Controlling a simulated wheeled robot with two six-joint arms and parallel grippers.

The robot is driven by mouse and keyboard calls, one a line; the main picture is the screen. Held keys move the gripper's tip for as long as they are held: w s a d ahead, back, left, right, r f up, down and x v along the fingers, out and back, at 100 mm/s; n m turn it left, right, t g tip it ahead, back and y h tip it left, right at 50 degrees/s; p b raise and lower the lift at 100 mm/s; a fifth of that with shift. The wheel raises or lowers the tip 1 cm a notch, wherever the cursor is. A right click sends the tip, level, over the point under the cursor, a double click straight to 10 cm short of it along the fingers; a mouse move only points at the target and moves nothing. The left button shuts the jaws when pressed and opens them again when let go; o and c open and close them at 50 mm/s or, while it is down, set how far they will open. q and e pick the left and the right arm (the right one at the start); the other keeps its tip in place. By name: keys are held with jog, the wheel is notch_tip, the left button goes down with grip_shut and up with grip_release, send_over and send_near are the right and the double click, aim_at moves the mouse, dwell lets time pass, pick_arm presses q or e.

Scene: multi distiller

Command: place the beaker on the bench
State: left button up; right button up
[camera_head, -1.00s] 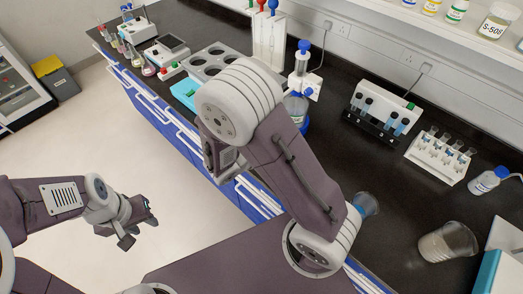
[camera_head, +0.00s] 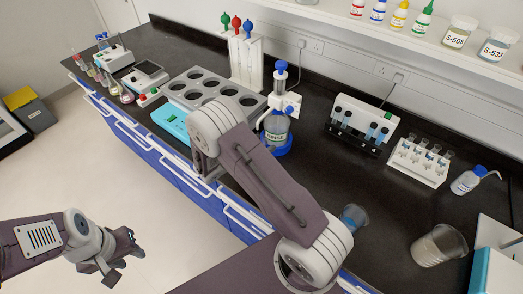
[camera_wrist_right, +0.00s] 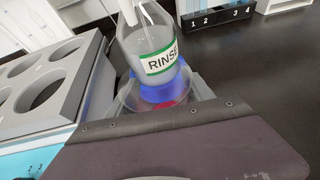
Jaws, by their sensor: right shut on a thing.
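My right gripper (camera_wrist_right: 160,108) is shut on a clear glass beaker (camera_wrist_right: 128,98), seen from above in the right wrist view, with something red showing in it. In the head view my right arm hides this beaker and the fingertips. The gripper is at the bench's front edge, beside the grey rack, with the RINSE bottle (camera_head: 276,128) behind it. The dark bench (camera_head: 330,175) runs across the head view. My left gripper (camera_head: 121,257) is empty and open, over the floor at lower left.
A grey rack (camera_head: 213,88) with round holes stands left of the RINSE bottle. A blue-tinted beaker (camera_head: 354,216) and a beaker with pale contents (camera_head: 438,245) stand at the right. A tube rack (camera_head: 417,162) is farther back. The bench between them is clear.

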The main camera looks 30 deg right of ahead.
notch_tip(320, 180, down, 3)
jog(key=shift+r, duration=0.1)
jog(key=shift+w+f, duration=0.1)
jog(key=shift+f, duration=0.3)
jog(key=shift+f, duration=0.15)
jog(key=o, duration=1.4)
